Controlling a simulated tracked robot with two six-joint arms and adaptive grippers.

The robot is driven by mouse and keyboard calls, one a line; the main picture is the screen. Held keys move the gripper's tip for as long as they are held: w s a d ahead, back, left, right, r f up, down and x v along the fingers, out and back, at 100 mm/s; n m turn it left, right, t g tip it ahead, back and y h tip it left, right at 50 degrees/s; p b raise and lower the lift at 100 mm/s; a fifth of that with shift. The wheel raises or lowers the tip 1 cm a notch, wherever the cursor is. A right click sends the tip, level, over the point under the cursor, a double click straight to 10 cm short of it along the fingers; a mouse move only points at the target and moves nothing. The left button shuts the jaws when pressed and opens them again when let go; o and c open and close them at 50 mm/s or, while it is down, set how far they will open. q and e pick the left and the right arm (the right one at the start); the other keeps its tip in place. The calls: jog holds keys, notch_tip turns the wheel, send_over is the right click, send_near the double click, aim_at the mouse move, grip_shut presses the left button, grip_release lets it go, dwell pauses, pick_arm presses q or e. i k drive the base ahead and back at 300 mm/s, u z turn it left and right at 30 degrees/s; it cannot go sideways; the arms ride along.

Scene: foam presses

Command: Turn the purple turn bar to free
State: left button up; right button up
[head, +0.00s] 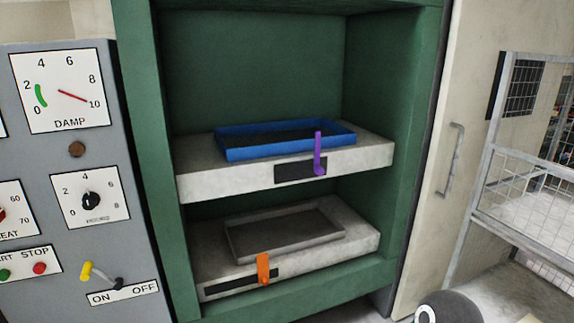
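The purple turn bar (317,152) is on the front edge of the upper pale shelf (230,182). It stands upright from its pivot at the bottom, and its top end rises in front of the blue tray (240,153). A dark plate (292,174) is set in the shelf front behind and left of the pivot. Any marking on the plate is too small to read. Neither of my grippers shows in the head view.
A grey tray (236,244) sits on the lower shelf, with an orange turn bar (263,268) at its front. The green press frame (405,150) encloses both shelves. A grey control panel (75,215) stands left; a door handle (455,155) and wire cage (520,195) are right.

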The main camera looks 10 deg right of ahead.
aim_at(317, 170)
jog(key=u, duration=0.1)
jog(key=i, duration=1.2)
jog(key=z, duration=0.45)
